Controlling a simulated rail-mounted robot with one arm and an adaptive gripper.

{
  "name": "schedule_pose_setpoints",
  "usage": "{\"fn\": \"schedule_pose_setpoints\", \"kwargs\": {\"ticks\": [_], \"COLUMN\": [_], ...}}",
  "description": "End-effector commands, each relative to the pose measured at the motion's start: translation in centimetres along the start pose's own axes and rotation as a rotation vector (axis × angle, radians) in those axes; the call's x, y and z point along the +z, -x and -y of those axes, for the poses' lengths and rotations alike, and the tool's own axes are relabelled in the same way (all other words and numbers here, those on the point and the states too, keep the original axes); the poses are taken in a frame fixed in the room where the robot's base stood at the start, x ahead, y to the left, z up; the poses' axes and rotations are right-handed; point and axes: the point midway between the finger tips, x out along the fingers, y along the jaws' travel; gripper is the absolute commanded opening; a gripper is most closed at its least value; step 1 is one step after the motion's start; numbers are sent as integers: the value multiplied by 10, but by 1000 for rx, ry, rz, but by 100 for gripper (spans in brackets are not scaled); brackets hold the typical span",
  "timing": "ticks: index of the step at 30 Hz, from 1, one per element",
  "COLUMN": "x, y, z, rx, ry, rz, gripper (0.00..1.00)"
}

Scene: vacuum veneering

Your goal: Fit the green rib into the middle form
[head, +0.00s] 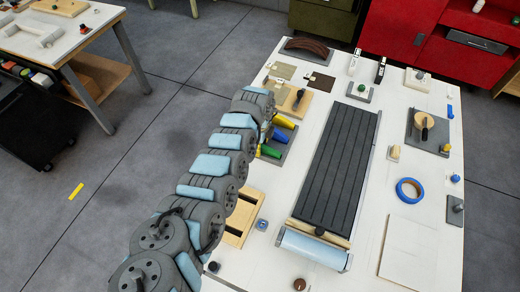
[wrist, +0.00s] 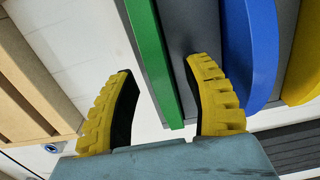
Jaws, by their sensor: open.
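The green rib (head: 270,151) lies with a blue and a yellow piece on a grey plate, left of the long dark ribbed bed. In the wrist view the green rib (wrist: 152,60) is a long green strip running between my fingertips. My gripper (wrist: 163,72) has yellow fingers with black pads, spread apart. The green rib lies between them with gaps; I see no grip on it. The right finger reaches between the green rib and the blue piece (wrist: 250,50). In the head view my arm mostly hides my gripper. I cannot tell which item is the middle form.
A wooden frame with dark openings (head: 258,194) lies at the table's left edge. The dark ribbed bed (head: 338,165) ends in a light-blue roll (head: 312,250). Blue tape (head: 399,190) and a pale board (head: 407,255) lie right. A wooden block with a dark handle (head: 289,104) stands behind the plate.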

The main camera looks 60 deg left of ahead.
Motion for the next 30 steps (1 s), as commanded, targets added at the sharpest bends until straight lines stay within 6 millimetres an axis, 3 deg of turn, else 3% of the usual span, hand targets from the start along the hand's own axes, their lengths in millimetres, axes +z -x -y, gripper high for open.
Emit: {"fn": "schedule_pose_setpoints", "kwargs": {"ticks": [9, 14, 15, 30], "x": [1, 1, 1, 1], "y": [-6, -6, -6, -6], "z": [1, 1, 1, 1], "rx": [-5, -4, -4, -3], "ry": [1, 1, 1, 2], "rz": [1, 1, 1, 1], "gripper": [50, 4, 0, 0]}}
